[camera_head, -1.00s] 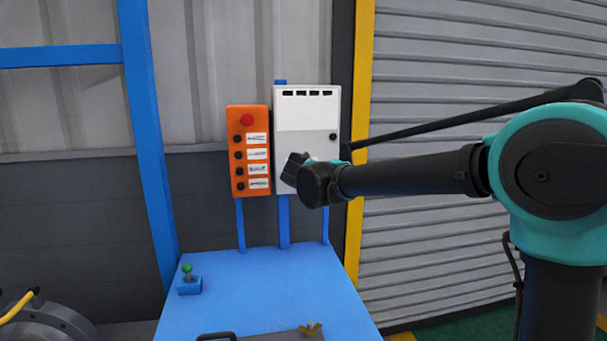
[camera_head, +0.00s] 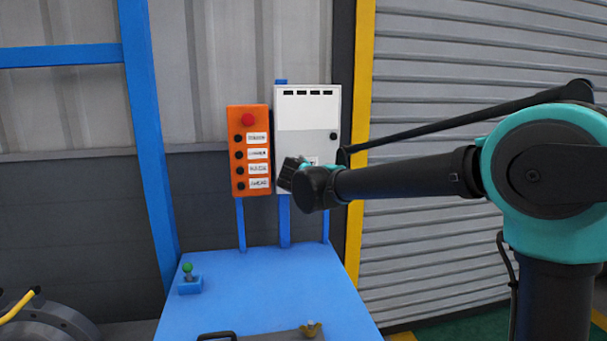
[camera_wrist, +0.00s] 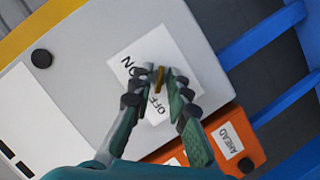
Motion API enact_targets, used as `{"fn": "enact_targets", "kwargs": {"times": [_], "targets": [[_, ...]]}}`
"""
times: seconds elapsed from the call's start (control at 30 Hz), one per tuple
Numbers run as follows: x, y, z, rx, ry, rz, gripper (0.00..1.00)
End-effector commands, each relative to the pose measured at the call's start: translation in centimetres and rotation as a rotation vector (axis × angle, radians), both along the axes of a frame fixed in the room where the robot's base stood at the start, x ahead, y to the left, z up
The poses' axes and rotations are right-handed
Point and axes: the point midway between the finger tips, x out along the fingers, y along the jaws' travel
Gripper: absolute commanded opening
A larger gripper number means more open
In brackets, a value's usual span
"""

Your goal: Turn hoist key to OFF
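The white hoist cabinet (camera_head: 308,115) stands on a post behind the blue table. In the wrist view its face (camera_wrist: 75,65) shows tilted, with a white label (camera_wrist: 118,62) reading ON and OFF. A small brass-coloured key (camera_wrist: 159,78) sits on this label, near the middle of the view. My gripper (camera_wrist: 157,82) is open, with one dark finger on each side of the key in the picture. I cannot tell whether either finger touches it. In the head view my gripper (camera_head: 287,172) is at the cabinet's lower left front, and my wrist hides the key.
An orange button box (camera_head: 238,180) with a red button and several black buttons stands close to the left of the cabinet; it also shows in the wrist view (camera_wrist: 250,145). The blue table (camera_head: 250,285) below holds a green-topped lever (camera_head: 188,270). A black knob (camera_wrist: 41,58) protrudes from the cabinet.

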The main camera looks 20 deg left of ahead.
Motion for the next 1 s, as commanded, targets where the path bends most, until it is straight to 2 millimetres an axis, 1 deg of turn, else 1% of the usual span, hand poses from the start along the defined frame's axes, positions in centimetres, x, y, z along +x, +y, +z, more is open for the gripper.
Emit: {"fn": "enact_targets", "kwargs": {"times": [0.33,0.47,0.57,0.8,1.0], "targets": [[-0.1,0.0,0.1,0.0,-0.001,0.001,0.26],[-1.0,-0.2,0.3,-0.001,0.0,0.002,0.26],[-2.5,-0.6,0.8,-0.001,-0.001,0.003,0.26],[-7.1,-1.8,2.1,-0.001,0.0,0.003,0.26],[-9.9,-2.6,2.9,-0.001,-0.001,0.003,0.26]]}}
